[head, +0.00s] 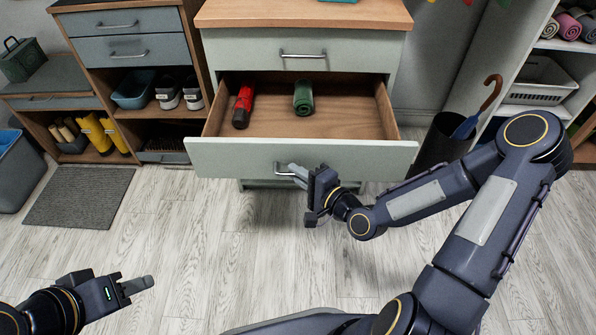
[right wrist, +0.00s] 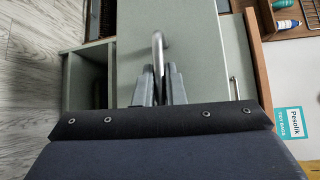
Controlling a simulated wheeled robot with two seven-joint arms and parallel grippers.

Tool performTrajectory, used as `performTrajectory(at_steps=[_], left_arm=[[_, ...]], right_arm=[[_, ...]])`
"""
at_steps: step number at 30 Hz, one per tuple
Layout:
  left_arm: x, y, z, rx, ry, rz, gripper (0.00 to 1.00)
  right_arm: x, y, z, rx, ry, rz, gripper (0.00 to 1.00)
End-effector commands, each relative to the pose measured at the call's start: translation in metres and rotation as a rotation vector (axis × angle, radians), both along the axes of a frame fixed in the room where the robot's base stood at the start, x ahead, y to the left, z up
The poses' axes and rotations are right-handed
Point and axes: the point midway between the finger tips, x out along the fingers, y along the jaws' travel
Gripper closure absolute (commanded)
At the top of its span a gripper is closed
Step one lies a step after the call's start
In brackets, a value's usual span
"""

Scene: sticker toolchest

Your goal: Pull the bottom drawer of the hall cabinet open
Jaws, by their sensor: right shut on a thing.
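The pale green hall cabinet (head: 399,66) stands in the middle of the head view. Its lower drawer (head: 225,158) is pulled far out, showing its wooden inside. A red flashlight-like thing (head: 243,106) and a green roll (head: 303,97) lie in it. My right gripper (head: 297,174) is shut on that drawer's metal bar handle (head: 280,169). In the right wrist view, its fingers (right wrist: 158,87) close around the handle (right wrist: 158,45). My left gripper (head: 140,286) is empty at the lower left, far from the cabinet, its fingers seemingly together.
The upper drawer (head: 345,52) is shut. A grey mat (head: 80,196) and a blue-grey bin (head: 15,170) lie to the left. A dark umbrella stand (head: 440,145) is close to my right arm, on the right. The floor before the drawer is clear.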

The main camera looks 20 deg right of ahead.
Motion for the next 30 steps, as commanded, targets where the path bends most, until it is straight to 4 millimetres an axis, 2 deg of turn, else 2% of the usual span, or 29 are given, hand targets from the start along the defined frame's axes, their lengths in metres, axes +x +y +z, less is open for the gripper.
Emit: performTrajectory(at_steps=[10,11,15,25,30], left_arm=[[0.0,0.0,0.0,0.0,0.0,0.0,0.61],[0.0,0.0,0.0,0.0,0.0,0.0,0.61],[0.0,0.0,0.0,0.0,0.0,0.0,0.61],[0.0,0.0,0.001,0.0,0.0,0.0,0.61],[0.0,0.0,0.009,0.0,0.0,0.0,0.61]], right_arm=[[-0.001,0.0,-0.001,0.0,0.002,0.0,1.0],[-0.001,0.0,-0.001,0.0,0.002,0.0,0.86],[0.0,0.0,-0.001,0.0,0.002,0.0,0.68],[-0.003,-0.002,0.001,-0.001,0.001,-0.002,0.68],[-0.023,-0.014,0.005,-0.001,0.005,-0.004,0.68]])
